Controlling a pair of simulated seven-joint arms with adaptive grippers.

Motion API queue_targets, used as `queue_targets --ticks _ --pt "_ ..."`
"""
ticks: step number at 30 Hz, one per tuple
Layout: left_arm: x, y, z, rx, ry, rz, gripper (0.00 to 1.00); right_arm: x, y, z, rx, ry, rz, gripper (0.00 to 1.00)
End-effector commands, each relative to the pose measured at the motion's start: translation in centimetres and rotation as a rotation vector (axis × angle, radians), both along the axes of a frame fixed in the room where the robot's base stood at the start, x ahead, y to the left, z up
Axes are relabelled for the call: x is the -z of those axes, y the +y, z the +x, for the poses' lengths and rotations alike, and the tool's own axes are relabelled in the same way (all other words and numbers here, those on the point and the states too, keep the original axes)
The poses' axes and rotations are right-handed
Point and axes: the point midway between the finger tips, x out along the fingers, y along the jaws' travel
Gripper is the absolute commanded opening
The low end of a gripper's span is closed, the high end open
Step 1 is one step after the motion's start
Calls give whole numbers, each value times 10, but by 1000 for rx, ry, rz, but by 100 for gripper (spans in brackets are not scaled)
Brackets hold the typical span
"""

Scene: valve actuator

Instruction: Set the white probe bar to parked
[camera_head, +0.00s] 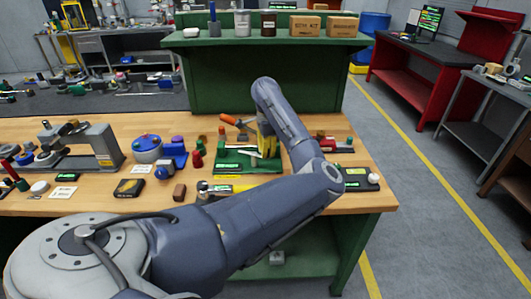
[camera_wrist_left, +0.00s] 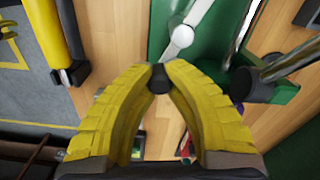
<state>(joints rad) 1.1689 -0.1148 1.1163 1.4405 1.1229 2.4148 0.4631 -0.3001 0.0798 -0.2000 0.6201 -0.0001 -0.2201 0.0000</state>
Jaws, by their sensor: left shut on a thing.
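The white probe bar (camera_wrist_left: 191,22) shows in the left wrist view at the top centre, running over a green base (camera_wrist_left: 222,30). It has a round white joint, and a dark knob (camera_wrist_left: 158,79) lies below it. My left gripper (camera_wrist_left: 157,72) has its yellow fingers closed around that knob. In the head view my left gripper (camera_head: 268,143) points down at the green fixture (camera_head: 232,166) on the wooden bench, and its arm hides part of the fixture. The bar's exact angle is hard to tell there. My right gripper is not in view.
An orange-handled part (camera_head: 229,119) stands beside the fixture. Several small items crowd the bench around the fixture. A green shelf (camera_head: 265,70) rises behind.

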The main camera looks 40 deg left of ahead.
Motion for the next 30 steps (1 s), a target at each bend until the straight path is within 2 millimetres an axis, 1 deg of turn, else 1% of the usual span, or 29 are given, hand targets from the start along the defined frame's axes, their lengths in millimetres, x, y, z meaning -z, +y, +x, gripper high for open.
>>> queue_targets --ticks 7,20,21,29,30 --pt "-1 2 2 -47 0 2 0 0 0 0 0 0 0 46" --pt "-1 2 2 -53 0 2 0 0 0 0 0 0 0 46" --pt "-1 2 2 -53 0 2 16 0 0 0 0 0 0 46" --pt "0 2 2 -52 0 1 46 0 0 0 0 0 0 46" --pt "0 2 2 -52 0 1 46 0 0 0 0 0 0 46"
